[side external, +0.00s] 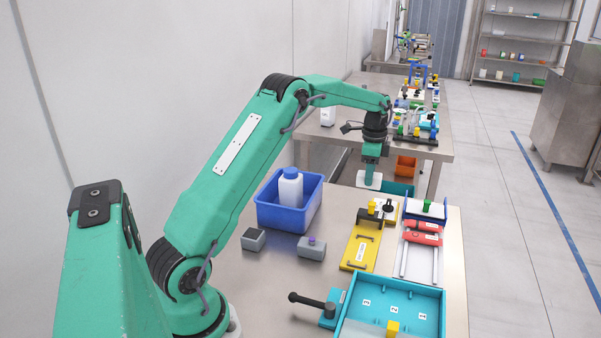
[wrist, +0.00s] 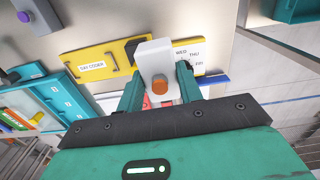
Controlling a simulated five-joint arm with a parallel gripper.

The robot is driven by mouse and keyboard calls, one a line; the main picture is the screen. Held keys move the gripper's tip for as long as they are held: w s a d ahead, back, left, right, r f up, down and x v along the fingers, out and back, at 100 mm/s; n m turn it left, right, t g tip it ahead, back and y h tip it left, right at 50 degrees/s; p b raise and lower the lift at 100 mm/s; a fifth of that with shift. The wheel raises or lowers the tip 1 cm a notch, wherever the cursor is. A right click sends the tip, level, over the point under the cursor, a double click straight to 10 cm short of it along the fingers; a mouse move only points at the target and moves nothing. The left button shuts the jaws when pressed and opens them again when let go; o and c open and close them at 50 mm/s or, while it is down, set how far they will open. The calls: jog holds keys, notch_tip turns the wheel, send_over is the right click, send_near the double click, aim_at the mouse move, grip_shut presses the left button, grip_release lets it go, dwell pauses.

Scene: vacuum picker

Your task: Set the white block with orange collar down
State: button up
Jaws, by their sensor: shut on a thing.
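The white block with the orange collar (wrist: 153,55) is between the two teal fingers of my gripper (wrist: 158,88), which is shut on it. Its orange part faces the wrist camera. In the side view my gripper (side external: 370,166) points down near the far edge of the table, with the white block (side external: 368,181) at its tip. The block looks held above the surface; I cannot tell the height. The orange collar is not clear in the side view.
A yellow board (side external: 360,251) and a white day-labelled board (wrist: 197,55) lie near the block. A blue bin (side external: 275,217) with a white bottle stands left. Bare table lies between.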

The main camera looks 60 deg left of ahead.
jog(key=shift+w+d, duration=0.2)
jog(key=shift+d, duration=0.95)
jog(key=a+f, duration=0.2)
jog(key=a, duration=0.2)
jog(key=a+f, duration=0.2)
jog(key=a, duration=0.2)
jog(key=a+f, duration=0.3)
jog(key=shift+w+a, duration=0.15)
jog(key=shift+a, duration=0.25)
jog(key=shift+f, duration=2)
jog(key=shift+f, duration=0.1)
jog(key=o, duration=1)
jog(key=shift+f, duration=0.1)
jog(key=shift+o, duration=0.2)
notch_tip(320, 180, up, 12)
jog(key=shift+r, duration=0.2)
